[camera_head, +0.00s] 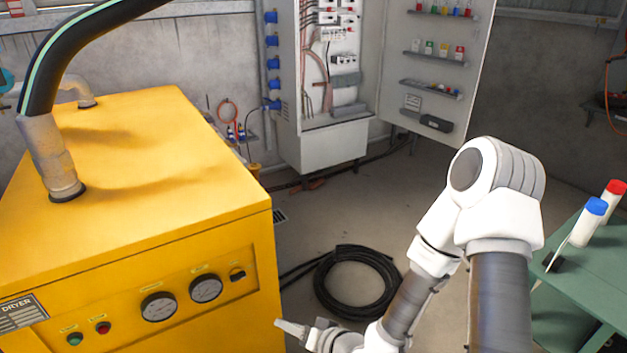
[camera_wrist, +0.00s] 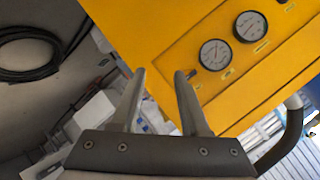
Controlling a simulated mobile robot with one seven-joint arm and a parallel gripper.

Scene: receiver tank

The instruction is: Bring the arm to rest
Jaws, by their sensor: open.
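My arm reaches down in the head view, with its elbow at the right of the picture. My gripper (camera_head: 278,323) is low in the head view, just right of the yellow dryer's front corner. In the wrist view my gripper (camera_wrist: 158,85) shows two grey fingers spread apart with nothing between them. The yellow dryer (camera_wrist: 165,35) lies beyond the fingertips there. I cannot tell the exact gap between fingers and dryer.
The yellow dryer (camera_head: 140,165) with gauges and buttons fills the left. A coiled black hose (camera_head: 358,283) lies on the floor. An open electrical cabinet (camera_head: 325,145) stands at the back. A green table (camera_head: 585,265) with blue-capped and red-capped bottles is at right. Some floor between is clear.

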